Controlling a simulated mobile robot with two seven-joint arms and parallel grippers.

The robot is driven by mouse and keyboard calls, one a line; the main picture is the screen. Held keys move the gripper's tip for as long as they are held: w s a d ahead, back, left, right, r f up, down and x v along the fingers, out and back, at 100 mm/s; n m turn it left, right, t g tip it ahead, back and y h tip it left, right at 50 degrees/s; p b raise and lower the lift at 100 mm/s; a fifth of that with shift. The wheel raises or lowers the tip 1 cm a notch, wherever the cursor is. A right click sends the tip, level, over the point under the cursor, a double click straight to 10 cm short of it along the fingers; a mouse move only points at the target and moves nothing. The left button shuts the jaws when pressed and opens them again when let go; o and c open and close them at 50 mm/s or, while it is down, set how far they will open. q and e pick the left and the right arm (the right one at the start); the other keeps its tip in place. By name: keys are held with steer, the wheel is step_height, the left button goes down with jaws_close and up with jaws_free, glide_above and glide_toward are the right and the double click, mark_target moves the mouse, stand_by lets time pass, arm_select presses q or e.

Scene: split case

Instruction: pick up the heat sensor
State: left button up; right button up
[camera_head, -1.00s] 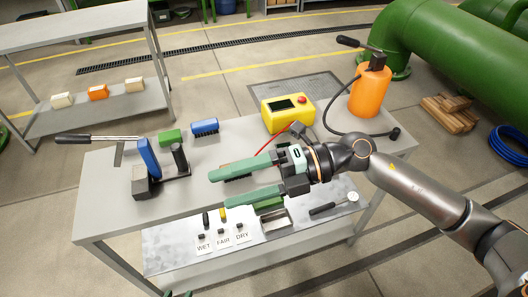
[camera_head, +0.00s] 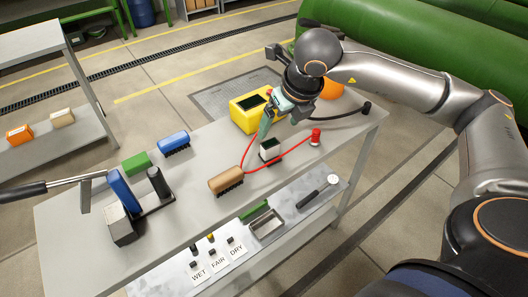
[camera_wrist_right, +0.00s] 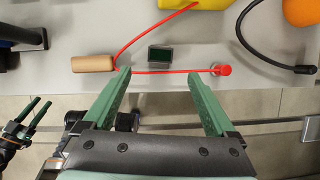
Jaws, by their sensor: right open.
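No part is plainly labelled as the heat sensor. A red-topped cylinder (camera_head: 316,138) stands on the bench at the end of a red cable and may be it; it also shows in the wrist view (camera_wrist_right: 222,70). A small box with a dark screen (camera_head: 270,150) stands left of it, also in the wrist view (camera_wrist_right: 160,54). My right gripper (camera_head: 281,122) is open and empty above the bench, near the yellow box. In the wrist view its fingers (camera_wrist_right: 158,76) are wide apart. My left gripper (camera_wrist_right: 34,108) shows at the left of the wrist view, open and empty.
A yellow box (camera_head: 250,112) and an orange bottle (camera_head: 331,89) stand behind, partly hidden by my right arm. A shelf (camera_head: 145,285) with labelled switches is at the front.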

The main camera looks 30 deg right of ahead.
mark_target(271, 145)
steer(key=x, duration=1.1)
steer(key=shift+s+f, duration=0.15)
steer(key=shift+s, duration=0.15)
jaws_close()
